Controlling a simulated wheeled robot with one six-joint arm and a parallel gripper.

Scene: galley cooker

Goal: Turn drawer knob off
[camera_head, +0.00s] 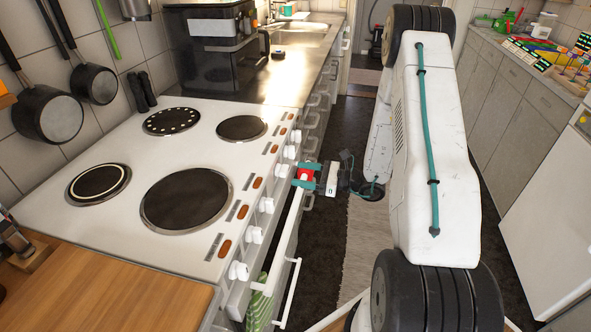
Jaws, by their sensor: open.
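The cooker's front panel carries a row of several white knobs. Among them are a near knob (238,271), a middle knob (266,205) and a knob farther back (282,171). No label marks which one is the drawer knob. My gripper (302,175) has teal fingers, spread apart, with a red patch between them. I cannot tell whether the red patch is part of the gripper. The fingers point left toward the knob farther back and are close to it in the picture. The depth between them is unclear, and I see no grasp.
White rails (286,250) run along the cooker front below the knobs, with a green cloth (258,305) hanging there. The hob (130,160) has bare burners. A black appliance (215,50) stands behind it. The aisle floor (340,240) lies between cooker and right-hand cabinets (500,95).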

